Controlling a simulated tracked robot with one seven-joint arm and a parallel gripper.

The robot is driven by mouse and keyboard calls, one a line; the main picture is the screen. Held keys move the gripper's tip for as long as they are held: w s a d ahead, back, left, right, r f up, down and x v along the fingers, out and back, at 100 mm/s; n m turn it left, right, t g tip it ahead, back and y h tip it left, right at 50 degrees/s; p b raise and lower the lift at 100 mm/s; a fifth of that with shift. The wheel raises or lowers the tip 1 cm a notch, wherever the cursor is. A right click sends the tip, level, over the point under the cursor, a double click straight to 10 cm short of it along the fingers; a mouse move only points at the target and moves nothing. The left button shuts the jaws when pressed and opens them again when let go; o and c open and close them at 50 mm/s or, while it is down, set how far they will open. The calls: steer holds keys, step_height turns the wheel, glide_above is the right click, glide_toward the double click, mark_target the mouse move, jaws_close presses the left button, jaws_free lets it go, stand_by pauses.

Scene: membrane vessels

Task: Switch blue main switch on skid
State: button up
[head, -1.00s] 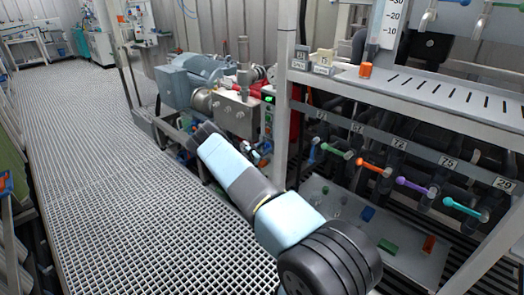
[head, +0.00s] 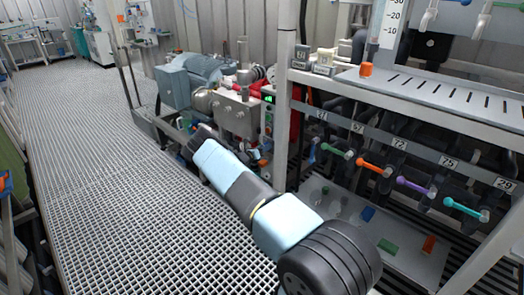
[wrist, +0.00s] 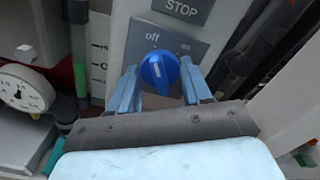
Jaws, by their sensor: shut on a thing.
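The blue main switch (wrist: 158,72) is a round knob with a pale mark on its face. It sits on a grey plate (wrist: 200,48) marked "off" at upper left and "on" at upper right. My gripper (wrist: 160,80) is shut on the knob in the wrist view, one pale blue finger on each side. The knob's exact setting is hard to tell. In the head view my arm reaches toward the skid (head: 238,112), and my gripper and the switch cannot be made out there.
A STOP label (wrist: 181,8) is above the switch plate. A round gauge (wrist: 22,92) is at the left in the wrist view. In the head view a rack with coloured valve handles (head: 375,168) stands right of my arm. The grating floor (head: 110,190) at left is clear.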

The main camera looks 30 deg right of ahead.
steer(key=shift+s+d+f, duration=0.1)
steer(key=shift+s+d, duration=0.2)
steer(key=shift+d, duration=0.05)
steer(key=o, duration=0.8)
steer(key=shift+o, duration=1.1)
steer(key=shift+w+a, duration=0.1)
steer(key=shift+a, duration=0.05)
steer(key=shift+n, duration=0.3)
steer(key=shift+a, duration=0.1)
steer(key=shift+a, duration=0.1)
steer(key=shift+a, duration=0.35)
steer(key=v, duration=1.2)
steer(key=shift+a, duration=0.35)
